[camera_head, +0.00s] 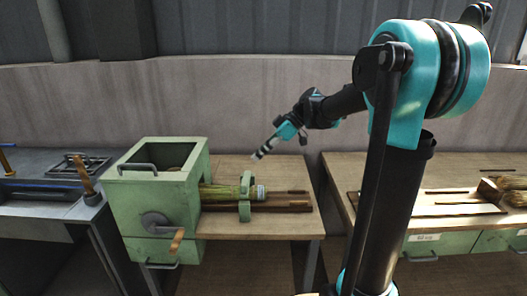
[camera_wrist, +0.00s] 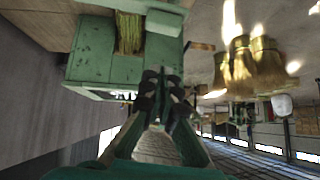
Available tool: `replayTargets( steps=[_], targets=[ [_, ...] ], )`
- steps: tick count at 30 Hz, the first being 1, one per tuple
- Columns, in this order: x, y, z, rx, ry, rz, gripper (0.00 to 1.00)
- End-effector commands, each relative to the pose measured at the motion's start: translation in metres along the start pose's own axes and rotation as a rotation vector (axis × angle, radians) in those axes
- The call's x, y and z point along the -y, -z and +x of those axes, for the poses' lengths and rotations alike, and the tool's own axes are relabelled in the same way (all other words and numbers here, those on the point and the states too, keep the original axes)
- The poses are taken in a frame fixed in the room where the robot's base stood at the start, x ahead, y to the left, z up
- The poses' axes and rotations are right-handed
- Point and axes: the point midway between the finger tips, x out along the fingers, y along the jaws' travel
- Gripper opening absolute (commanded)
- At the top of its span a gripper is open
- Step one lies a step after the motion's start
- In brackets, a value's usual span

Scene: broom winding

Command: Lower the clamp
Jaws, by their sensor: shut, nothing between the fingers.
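The green clamp (camera_head: 245,183) stands upright on the wooden bench beside the green winding machine (camera_head: 150,205). A bundle of broom straw (camera_head: 220,193) runs from the machine to the clamp. My gripper (camera_head: 258,156) is shut and empty, above and slightly right of the clamp, apart from it. In the wrist view my shut fingertips (camera_wrist: 161,80) are in front of green metal parts, with straw (camera_wrist: 130,33) behind them. I cannot tell there which green part is the clamp.
The machine has a crank with a wooden handle (camera_head: 177,240) on its front. Dark rods (camera_head: 285,207) lie on the bench right of the clamp. A second bench at right holds a broom head (camera_head: 508,190). A blue-grey table (camera_head: 40,210) stands at left.

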Motion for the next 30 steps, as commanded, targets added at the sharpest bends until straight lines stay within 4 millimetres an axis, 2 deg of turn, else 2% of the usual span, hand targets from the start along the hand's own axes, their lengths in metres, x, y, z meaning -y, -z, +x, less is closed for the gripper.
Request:
replayTargets(
  steps=[3,8,12,19,30],
  targets=[
    [0.0,0.001,0.025,0.0,0.002,-0.002,0.0],
    [0.0,0.0,0.055,-0.001,0.001,-0.002,0.0],
    [-0.001,-0.016,0.068,-0.001,-0.001,0.001,0.0],
    [-0.001,-0.027,0.078,-0.001,-0.001,0.001,0.0],
    [0.0,-0.029,0.08,-0.001,-0.003,-0.002,0.0]
  ],
)
